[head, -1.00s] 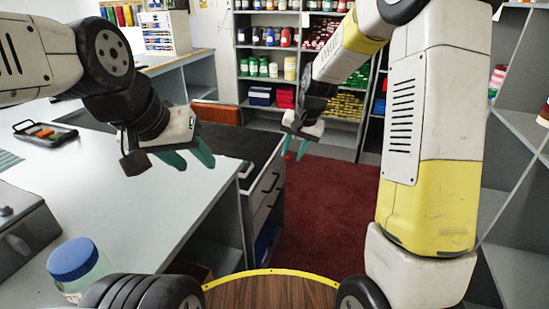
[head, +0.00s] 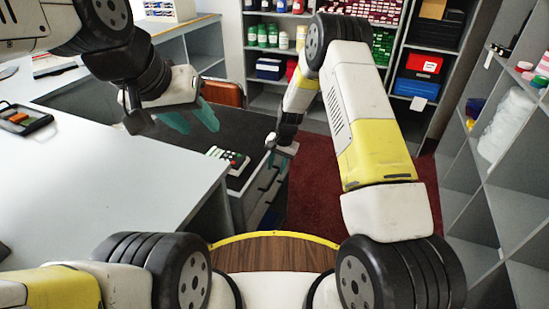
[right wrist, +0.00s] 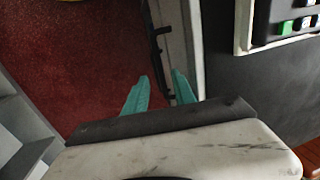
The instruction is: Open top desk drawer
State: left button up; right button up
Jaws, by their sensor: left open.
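The grey desk pedestal with dark-handled drawers (head: 262,191) stands at the end of the counter in the head view. My right gripper (head: 271,165) is at the upper part of its front, partly hidden by its own wrist. In the right wrist view my right gripper (right wrist: 161,75) is open, its teal fingers apart. A dark bar handle (right wrist: 158,42) on the pale drawer front runs down toward the space between the fingertips; whether they touch it is unclear. The top drawer looks closed. My left gripper (head: 198,117) is open and empty above the dark desk top.
A calculator (head: 229,158) lies on the dark desk top (head: 245,122) near the drawers. A white counter (head: 120,180) fills the left. Dark red carpet (head: 312,185) is clear beside the drawers. Grey shelves (head: 500,205) stand at the right.

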aim_at(273, 180)
jog(key=f, duration=0.3)
jog(key=a+f, duration=0.1)
jog(key=f, duration=0.1)
jog(key=shift+w+f, duration=0.2)
jog(key=shift+f, duration=0.15)
grip_shut()
dwell(1.1)
